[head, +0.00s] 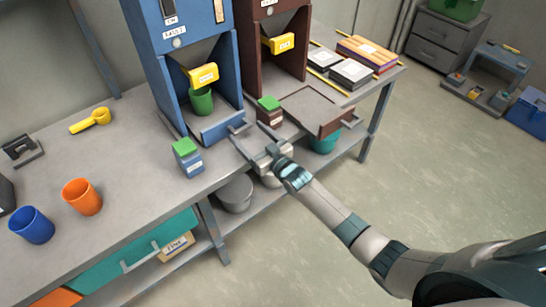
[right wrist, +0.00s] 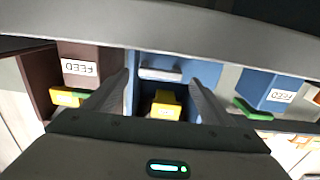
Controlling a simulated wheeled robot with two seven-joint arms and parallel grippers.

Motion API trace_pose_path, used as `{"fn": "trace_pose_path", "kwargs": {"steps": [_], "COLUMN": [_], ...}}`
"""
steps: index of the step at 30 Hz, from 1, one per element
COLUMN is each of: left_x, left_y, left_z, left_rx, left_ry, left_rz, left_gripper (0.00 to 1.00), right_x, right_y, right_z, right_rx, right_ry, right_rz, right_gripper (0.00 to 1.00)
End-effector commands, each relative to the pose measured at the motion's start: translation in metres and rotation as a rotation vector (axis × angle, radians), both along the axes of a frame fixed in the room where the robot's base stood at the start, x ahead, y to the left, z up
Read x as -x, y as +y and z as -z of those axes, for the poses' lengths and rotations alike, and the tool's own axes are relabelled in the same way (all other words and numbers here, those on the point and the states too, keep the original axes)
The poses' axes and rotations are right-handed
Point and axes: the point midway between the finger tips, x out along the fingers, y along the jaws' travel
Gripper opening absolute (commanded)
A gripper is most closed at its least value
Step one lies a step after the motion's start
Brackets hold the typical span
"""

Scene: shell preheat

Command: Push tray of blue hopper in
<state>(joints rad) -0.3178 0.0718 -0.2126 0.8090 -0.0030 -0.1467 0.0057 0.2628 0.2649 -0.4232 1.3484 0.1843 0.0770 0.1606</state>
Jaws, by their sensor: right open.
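The blue hopper (head: 165,85) stands on the workbench at the upper left of the head view, with a yellow labelled lever and a green cup (head: 202,101) inside its bay. Its blue tray (head: 222,128) shows at the bottom of the bay. My right gripper (head: 240,134) is open, beside the right front of this tray; I cannot tell whether it touches it. In the right wrist view, blue panels with a grey handle (right wrist: 160,75) and a yellow part (right wrist: 165,104) show between the open fingers (right wrist: 155,95). My left gripper is not in view.
A brown hopper (head: 243,45) stands to the right, its tray (head: 330,122) sticking out past the bench edge. Green-topped blocks (head: 187,158) (head: 270,110) flank my gripper. Orange (head: 82,197) and blue (head: 31,225) cups stand at left.

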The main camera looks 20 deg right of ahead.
Motion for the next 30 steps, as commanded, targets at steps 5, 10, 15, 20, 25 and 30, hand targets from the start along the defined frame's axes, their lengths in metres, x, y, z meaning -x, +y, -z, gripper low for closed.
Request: {"fn": "trace_pose_path", "kwargs": {"steps": [5,10,15,20,25,30], "left_x": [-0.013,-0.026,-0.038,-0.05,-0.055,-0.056], "left_y": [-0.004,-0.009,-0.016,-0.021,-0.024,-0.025], "left_z": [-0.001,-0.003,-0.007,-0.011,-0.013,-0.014], "left_rx": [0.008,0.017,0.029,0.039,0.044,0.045], "left_ry": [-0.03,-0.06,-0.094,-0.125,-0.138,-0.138], "left_rz": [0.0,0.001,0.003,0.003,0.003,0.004], "left_gripper": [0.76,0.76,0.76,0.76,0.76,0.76], "right_x": [0.033,0.063,0.091,0.108,0.117,0.118], "right_y": [-0.012,-0.023,-0.033,-0.039,-0.043,-0.043], "right_z": [0.002,0.002,0.001,0.0,-0.001,-0.001], "right_rx": [0.001,0.002,0.002,0.001,0.002,0.001], "right_ry": [0.001,0.002,0.0,0.0,-0.002,0.0], "right_rz": [0.0,0.0,0.0,0.0,0.0,0.0], "right_gripper": [0.77,0.77,0.77,0.77,0.77,0.77]}}
